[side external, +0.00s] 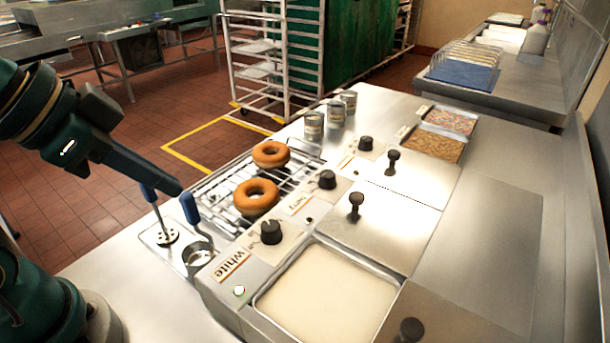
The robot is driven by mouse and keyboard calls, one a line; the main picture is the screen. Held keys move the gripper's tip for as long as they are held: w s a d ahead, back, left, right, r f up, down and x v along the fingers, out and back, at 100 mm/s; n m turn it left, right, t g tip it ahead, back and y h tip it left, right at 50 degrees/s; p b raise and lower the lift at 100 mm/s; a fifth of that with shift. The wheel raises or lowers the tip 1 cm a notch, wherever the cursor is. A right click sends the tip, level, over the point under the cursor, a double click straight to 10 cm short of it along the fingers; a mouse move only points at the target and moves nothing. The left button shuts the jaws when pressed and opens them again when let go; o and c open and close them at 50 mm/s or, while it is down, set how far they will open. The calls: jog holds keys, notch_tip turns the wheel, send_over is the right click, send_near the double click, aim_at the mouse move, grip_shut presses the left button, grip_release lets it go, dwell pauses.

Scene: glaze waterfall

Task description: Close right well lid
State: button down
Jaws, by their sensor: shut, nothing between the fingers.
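The near well, labelled White (231,264), is uncovered and full of pale glaze (325,298). A metal lid with a black knob (412,330) lies beside it at the bottom edge, partly cut off by the frame. Two other well lids, a middle one (385,222) and a far one (425,175), lie flat over their wells, each with an upright black knob. My gripper (176,190) is shut and empty at the left, above the tool area and well apart from the loose lid. Its tip appears close to a blue ladle handle (190,208); I cannot tell whether they touch.
Two doughnuts (256,196) sit on a wire rack (222,197) beyond my gripper. A second blue-handled tool (158,220) and the ladle stand upright at the counter's left. Black dials (271,232) line the wells' front. Several cans (314,125) and topping trays (432,145) stand farther back.

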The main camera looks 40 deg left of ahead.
jog(key=w+d+r+m+h, duration=0.3)
jog(key=w+d+r+m, duration=0.2)
jog(key=d, duration=0.3)
jog(key=m+g+h, duration=0.4)
jog(key=m+g, duration=0.1)
jog(key=m, duration=0.3)
send_over(421, 331)
jog(key=a, duration=0.2)
notch_tip(421, 331, down, 6)
jog(key=r, duration=0.1)
jog(key=x, duration=0.6)
jog(key=a+f+x, duration=0.1)
jog(key=x, duration=0.2)
jog(key=shift+s+d, duration=0.1)
jog(key=shift+s, duration=0.25)
jog(key=shift+s+a+f, duration=0.1)
jog(key=shift+a+f, duration=0.05)
jog(key=shift+a, duration=0.65)
jog(key=shift+s+a+f, duration=0.1)
jog(key=shift+a+f, duration=0.1)
jog(key=shift+a, duration=0.55)
